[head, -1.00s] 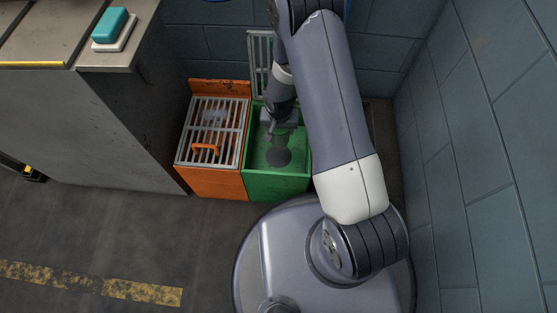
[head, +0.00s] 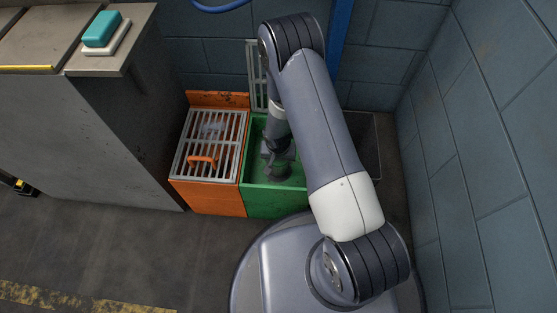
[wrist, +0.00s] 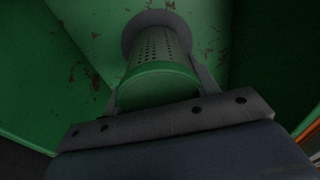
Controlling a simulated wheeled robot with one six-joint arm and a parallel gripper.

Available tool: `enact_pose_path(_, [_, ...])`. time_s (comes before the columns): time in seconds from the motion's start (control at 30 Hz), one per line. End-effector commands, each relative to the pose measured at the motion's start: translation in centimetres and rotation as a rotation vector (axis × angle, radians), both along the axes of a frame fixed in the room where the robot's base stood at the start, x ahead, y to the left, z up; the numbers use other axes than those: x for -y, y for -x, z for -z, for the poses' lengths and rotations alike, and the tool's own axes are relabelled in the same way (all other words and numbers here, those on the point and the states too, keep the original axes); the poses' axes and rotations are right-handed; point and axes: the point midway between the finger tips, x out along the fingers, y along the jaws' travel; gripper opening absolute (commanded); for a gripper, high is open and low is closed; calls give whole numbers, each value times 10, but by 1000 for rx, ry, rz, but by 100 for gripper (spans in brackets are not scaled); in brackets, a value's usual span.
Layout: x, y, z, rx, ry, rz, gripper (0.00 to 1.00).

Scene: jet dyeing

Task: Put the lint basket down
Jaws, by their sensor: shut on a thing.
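The lint basket (wrist: 160,55) is a grey perforated cylinder with a green near end and a wider dark rim at its far end. My gripper (wrist: 160,88) is shut on it, one finger on each side. In the head view, my gripper (head: 274,152) is low inside the green bin (head: 272,203), with the dark lint basket (head: 277,172) under it. Green, rust-flecked surfaces surround the basket in the wrist view. I cannot tell whether its far rim touches the bin floor. My arm hides the bin's right part.
Another grate (head: 255,75) leans on the wall behind. A steel cabinet (head: 85,130) is at left, a block wall (head: 480,150) at right.

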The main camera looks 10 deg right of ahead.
Motion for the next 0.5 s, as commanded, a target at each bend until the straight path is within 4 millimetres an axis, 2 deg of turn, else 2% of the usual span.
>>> enact_pose_path(0.23, [0, 0, 4, 0, 0, -1, 31])
enact_pose_path(0.27, [0, 0, 3, 0, 0, -1, 58])
enact_pose_path(0.5, [0, 0, 3, -1, 1, -1, 77])
